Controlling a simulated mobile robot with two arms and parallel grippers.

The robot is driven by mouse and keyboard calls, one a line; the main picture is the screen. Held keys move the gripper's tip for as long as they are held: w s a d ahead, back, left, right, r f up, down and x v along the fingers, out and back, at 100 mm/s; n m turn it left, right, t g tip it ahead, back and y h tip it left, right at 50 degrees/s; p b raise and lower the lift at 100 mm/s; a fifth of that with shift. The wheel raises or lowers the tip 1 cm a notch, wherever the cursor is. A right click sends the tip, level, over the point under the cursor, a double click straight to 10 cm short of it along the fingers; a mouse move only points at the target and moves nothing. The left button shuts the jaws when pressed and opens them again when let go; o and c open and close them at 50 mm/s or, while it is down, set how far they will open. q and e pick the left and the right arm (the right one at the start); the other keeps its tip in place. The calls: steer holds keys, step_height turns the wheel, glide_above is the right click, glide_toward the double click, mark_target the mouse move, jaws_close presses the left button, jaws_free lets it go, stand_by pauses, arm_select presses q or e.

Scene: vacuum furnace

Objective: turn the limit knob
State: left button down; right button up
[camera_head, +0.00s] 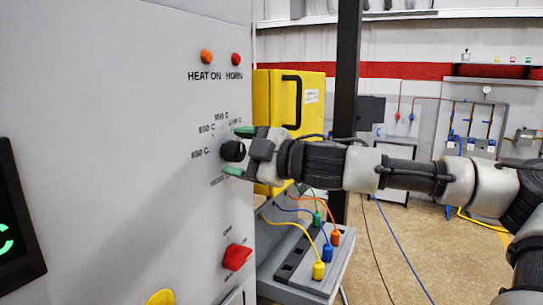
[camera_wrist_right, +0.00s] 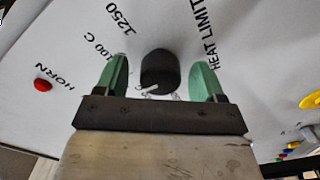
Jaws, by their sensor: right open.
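The limit knob (camera_head: 232,151) is a black round knob on the grey furnace panel, ringed by temperature marks. It also shows in the right wrist view (camera_wrist_right: 160,71), beside the "HEAT LIMIT" lettering. My right gripper (camera_head: 240,151) is open at the panel, one green fingertip above the knob and one below it. In the right wrist view the green fingers (camera_wrist_right: 160,80) stand on either side of the knob with gaps on both sides. Part of the dial's lettering is hidden behind the gripper. My left gripper is not in view.
Above the knob are the orange HEAT ON light (camera_head: 206,56) and red HORN light (camera_head: 236,59). Below is a red switch (camera_head: 237,257). A yellow cabinet (camera_head: 290,105) and a grey unit with plugged cables (camera_head: 300,262) stand just right of the panel.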

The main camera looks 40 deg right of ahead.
steer(key=shift+p+v, duration=0.4)
steer(key=shift+v, duration=1.95)
steer(key=b, duration=0.2)
glide_toward(241, 152)
steer(key=shift+w+f, duration=0.15)
